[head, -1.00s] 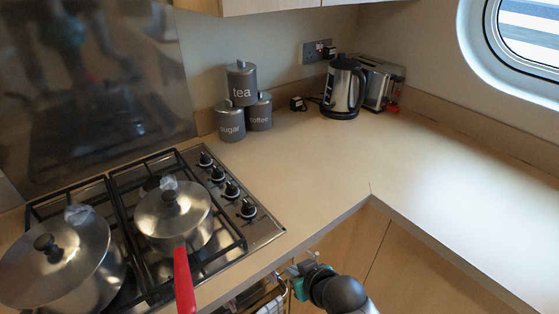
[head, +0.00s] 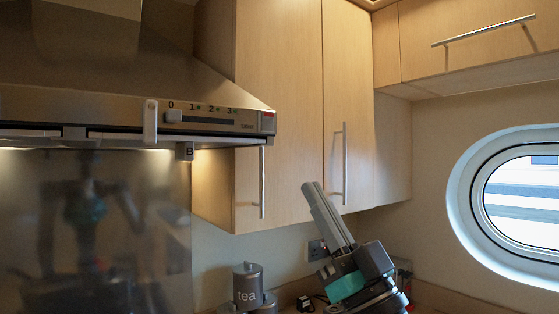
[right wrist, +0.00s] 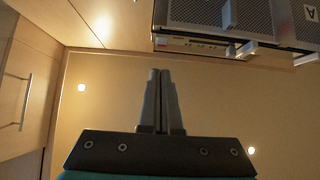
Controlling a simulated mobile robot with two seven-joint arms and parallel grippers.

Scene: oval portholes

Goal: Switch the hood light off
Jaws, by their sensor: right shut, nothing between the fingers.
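The metal range hood (head: 60,105) is at the upper left of the head view. Its front strip has a control panel (head: 210,117) marked 0 to 3 with a slider, a pale upright tab (head: 150,121), and a hanging tag "B" (head: 185,152). Warm light glows beneath the hood. My right gripper (head: 312,188) is shut and empty, pointing up, right of and below the hood and apart from it. In the right wrist view its fingers (right wrist: 160,75) are together, and the hood's underside (right wrist: 195,14) shows at top right with a tag "A" (right wrist: 312,13). My left gripper is out of view.
Wall cupboards (head: 280,90) with bar handles (head: 344,165) stand right of the hood, behind my right gripper. A tea canister (head: 247,285) is below. An oval porthole (head: 520,205) is at right. There is open air between the gripper and the hood.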

